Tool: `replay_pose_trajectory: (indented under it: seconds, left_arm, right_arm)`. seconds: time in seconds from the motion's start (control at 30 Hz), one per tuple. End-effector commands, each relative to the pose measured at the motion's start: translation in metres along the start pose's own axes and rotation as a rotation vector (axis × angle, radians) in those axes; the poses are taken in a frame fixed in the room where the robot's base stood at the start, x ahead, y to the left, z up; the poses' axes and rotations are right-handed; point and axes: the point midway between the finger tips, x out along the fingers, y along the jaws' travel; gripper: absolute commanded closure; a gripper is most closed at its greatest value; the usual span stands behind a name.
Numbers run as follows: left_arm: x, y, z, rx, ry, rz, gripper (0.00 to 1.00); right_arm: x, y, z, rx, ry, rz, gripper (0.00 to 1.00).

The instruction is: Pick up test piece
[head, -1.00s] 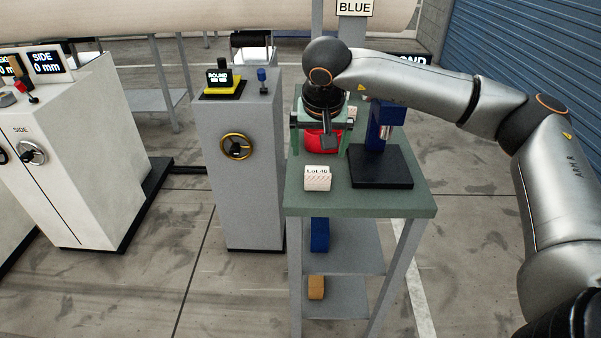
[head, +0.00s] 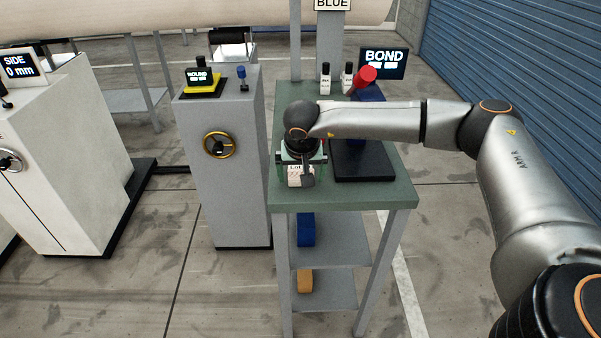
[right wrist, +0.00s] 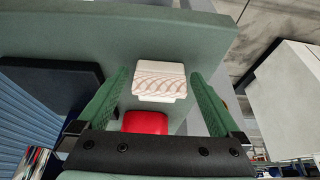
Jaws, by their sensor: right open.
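In the right wrist view the piece (right wrist: 160,78) lies between the two green fingers of the open gripper (right wrist: 158,88), with a gap on each side. I cannot tell the fingertips' height over the table. My left gripper is not in view.
A red object (right wrist: 145,122) lies behind the piece in the right wrist view. A blue device on a black base (head: 362,162) stands right of my gripper. Small white bottles (head: 326,80) and a BOND sign (head: 384,63) are behind. A grey cabinet (head: 225,185) stands left.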

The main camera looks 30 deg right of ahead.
Motion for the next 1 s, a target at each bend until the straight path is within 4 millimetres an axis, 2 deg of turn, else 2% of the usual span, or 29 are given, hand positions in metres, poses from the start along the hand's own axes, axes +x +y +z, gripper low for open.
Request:
replay_pose_trajectory:
  seconds: [0.2,0.9,1.0]
  left_arm:
    - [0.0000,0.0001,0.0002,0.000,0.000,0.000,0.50]
    - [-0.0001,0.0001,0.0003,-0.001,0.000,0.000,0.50]
    - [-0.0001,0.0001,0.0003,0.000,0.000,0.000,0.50]
  right_arm:
    - [0.0012,-0.0001,0.0001,0.000,0.000,0.000,0.00]
    - [0.0005,-0.0002,-0.0001,0.000,0.000,-0.001,0.79]
    - [0.0003,-0.0003,-0.0004,0.000,0.001,-0.001,0.81]
